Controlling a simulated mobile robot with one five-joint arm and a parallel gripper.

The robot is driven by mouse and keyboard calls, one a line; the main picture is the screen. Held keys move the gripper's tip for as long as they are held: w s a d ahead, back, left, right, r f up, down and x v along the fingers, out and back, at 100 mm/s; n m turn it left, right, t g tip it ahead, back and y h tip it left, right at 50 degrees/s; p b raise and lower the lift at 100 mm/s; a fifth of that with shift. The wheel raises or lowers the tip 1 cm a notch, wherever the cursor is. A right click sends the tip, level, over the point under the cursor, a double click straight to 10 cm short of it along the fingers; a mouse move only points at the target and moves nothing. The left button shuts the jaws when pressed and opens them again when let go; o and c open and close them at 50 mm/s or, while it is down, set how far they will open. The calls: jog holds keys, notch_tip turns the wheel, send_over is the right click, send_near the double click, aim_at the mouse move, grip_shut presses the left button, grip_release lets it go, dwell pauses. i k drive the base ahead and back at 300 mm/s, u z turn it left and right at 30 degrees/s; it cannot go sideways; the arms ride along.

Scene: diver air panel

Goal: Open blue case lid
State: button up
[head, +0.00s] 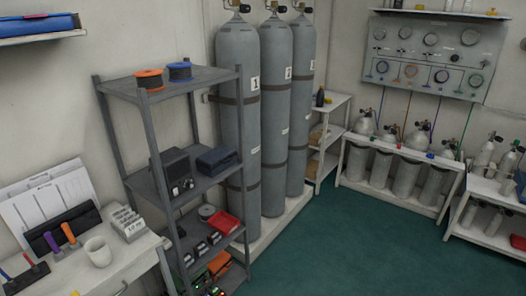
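A dark blue case (217,159) sits on the middle shelf of the grey rack, at its right end. Its lid looks shut, though it is small and dark in this view. A dark grey box (170,168) stands just left of it on the same shelf. Another dark blue item (521,186) is cut off by the right edge of the picture, and I cannot tell what it is. My gripper is not in view.
The grey rack (159,195) has corner posts and an upper shelf with orange (150,78) and blue (180,71) spools. Tall grey cylinders (238,110) stand behind it. A white desk (135,255) is at the left. Green floor (340,245) is clear at the right.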

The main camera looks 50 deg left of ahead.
aim_at(211, 159)
jog(key=i, duration=1.4)
jog(key=u, duration=3.8)
jog(key=i, duration=1.05)
jog(key=z, duration=0.15)
